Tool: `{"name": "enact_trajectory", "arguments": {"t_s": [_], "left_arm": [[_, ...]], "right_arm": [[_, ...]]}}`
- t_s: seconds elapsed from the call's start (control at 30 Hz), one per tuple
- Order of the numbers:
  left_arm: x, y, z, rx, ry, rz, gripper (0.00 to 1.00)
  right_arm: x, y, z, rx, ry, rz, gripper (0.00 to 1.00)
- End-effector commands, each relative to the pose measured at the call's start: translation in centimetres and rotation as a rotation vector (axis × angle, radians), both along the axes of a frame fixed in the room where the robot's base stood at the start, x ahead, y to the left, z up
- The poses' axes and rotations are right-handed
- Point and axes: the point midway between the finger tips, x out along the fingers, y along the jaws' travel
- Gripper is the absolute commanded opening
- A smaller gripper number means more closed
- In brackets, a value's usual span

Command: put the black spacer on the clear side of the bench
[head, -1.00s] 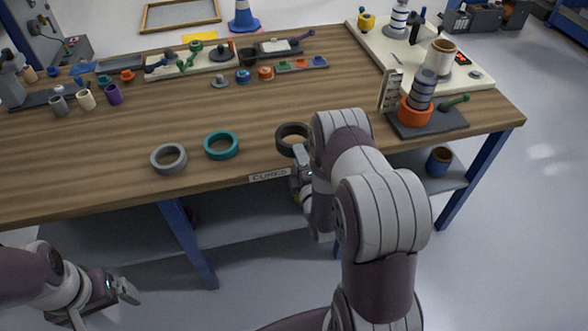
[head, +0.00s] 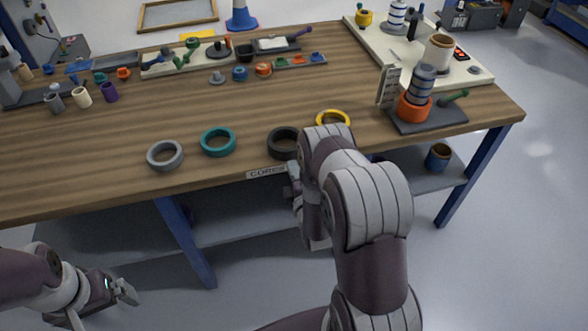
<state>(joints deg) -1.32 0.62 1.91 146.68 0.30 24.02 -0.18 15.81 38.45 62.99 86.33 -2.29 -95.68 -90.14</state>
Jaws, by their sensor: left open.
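The black spacer (head: 283,143) is a thick dark ring lying flat near the front edge of the bench (head: 70,160). My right arm hides its right side. My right gripper (head: 294,190) is low in front of the bench edge, just below the spacer, and mostly hidden by its own arm; its fingers cannot be made out. My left gripper (head: 125,292) is open and empty at lower left, away from the bench.
A teal ring (head: 217,142) and grey ring (head: 165,155) lie left of the spacer, a yellow ring (head: 333,118) to its right. An orange-based spool stack (head: 415,106) stands farther right. The front left of the bench top is bare.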

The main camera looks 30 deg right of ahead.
Motion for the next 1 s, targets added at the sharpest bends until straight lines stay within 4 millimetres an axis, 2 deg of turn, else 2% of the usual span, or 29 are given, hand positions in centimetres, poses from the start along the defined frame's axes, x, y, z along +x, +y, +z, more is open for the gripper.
{"name": "enact_trajectory", "arguments": {"t_s": [0.07, 0.1, 0.3, 0.57, 0.7, 0.77, 1.0], "left_arm": [[0.0, 0.0, -0.1, 0.0, 0.0, 0.0, 1.0], [0.0, 0.0, 0.0, 0.0, 0.0, 0.0, 1.0], [0.0, 0.0, 0.0, 0.0, 0.0, 0.0, 1.0], [0.0, 0.0, 0.0, 0.0, 0.0, 0.0, 1.0], [0.0, 0.0, 1.8, 0.0, 0.0, 0.0, 1.0], [0.0, 0.0, 1.8, 0.0, -0.001, 0.0, 1.0], [0.0, 0.0, 3.2, 0.0, 0.0, 0.0, 1.0]], "right_arm": [[0.0, 0.0, -0.1, 0.0, 0.0, 0.0, 0.0], [0.0, 0.0, -0.1, 0.0, 0.002, 0.0, 0.04], [0.0, 0.0, -0.1, 0.0, 0.001, 0.0, 0.68], [0.0, 0.0, 0.0, 0.0, 0.001, 0.0, 0.68], [0.0, 0.0, 2.0, 0.0, 0.0, 0.0, 0.68], [-1.2, 0.3, 1.4, 0.001, 0.006, 0.0, 0.68], [-7.7, 1.8, 1.7, 0.002, 0.005, 0.0, 0.68]]}}
